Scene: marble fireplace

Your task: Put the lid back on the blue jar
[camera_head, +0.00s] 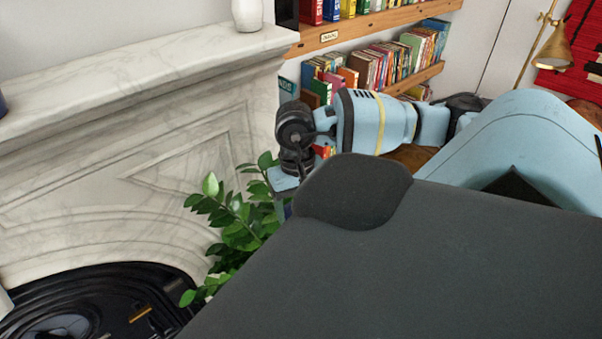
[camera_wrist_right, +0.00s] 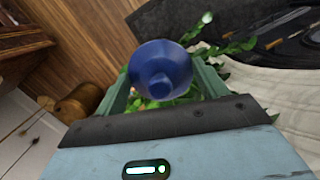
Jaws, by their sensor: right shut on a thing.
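A blue lid (camera_wrist_right: 160,68) with a round knob is between the two fingers of my right gripper (camera_wrist_right: 163,82) in the right wrist view. The gripper is shut on it and holds it in the air, with a plant behind. In the head view the right gripper (camera_head: 285,182) hangs beside the mantel's right end, above the plant and partly hidden by my own body. At the left edge, a dark blue thing (camera_head: 2,104) stands on the mantel, mostly cut off; it may be the blue jar. My left gripper is not in view.
The marble mantel (camera_head: 130,75) is clear between the blue thing and a white vase (camera_head: 247,14) at its right end. A leafy plant (camera_head: 240,225) stands by the fireplace. Bookshelves (camera_head: 375,22) are behind my right arm, and a brass lamp (camera_head: 554,48) is at right.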

